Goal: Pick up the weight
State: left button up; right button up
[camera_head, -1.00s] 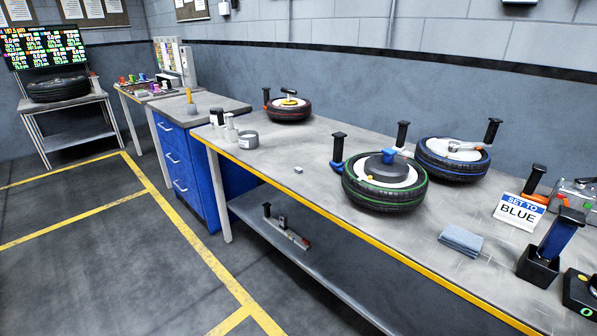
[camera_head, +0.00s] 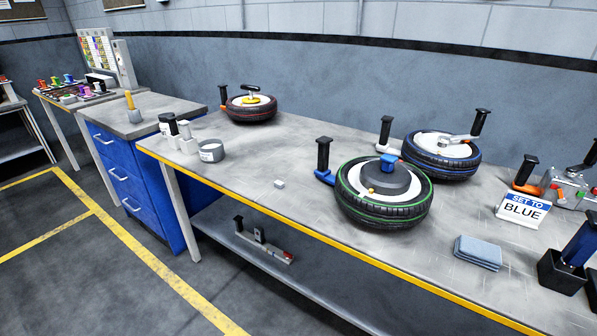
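A small light-grey block (camera_head: 280,184), which may be the weight, lies on the bare metal top of the long workbench (camera_head: 250,143), left of the green-striped tyre (camera_head: 388,205). It is too small to make out markings. Several small coloured pieces (camera_head: 67,79) stand on the far left table; I cannot tell whether any of them is the weight. Neither of my grippers shows in the head view.
A blue-striped tyre (camera_head: 441,156) and a red-striped tyre (camera_head: 251,108) stand farther back on the bench. A grey round container (camera_head: 211,150), folded blue cloths (camera_head: 478,252) and a "SET TO BLUE" sign (camera_head: 522,210) are also there. A blue drawer cabinet (camera_head: 137,185) stands left.

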aim_at(278, 184)
jog(key=i+j+z, duration=0.35)
jog(key=j+z, duration=0.15)
jog(key=j, duration=0.2)
jog(key=i+j+z, duration=0.2)
jog(key=j, duration=0.25)
jog(key=j+z, duration=0.25)
jog(key=j, duration=0.15)
jog(key=j+z, duration=0.25)
jog(key=j, duration=0.2)
jog(key=i, duration=0.05)
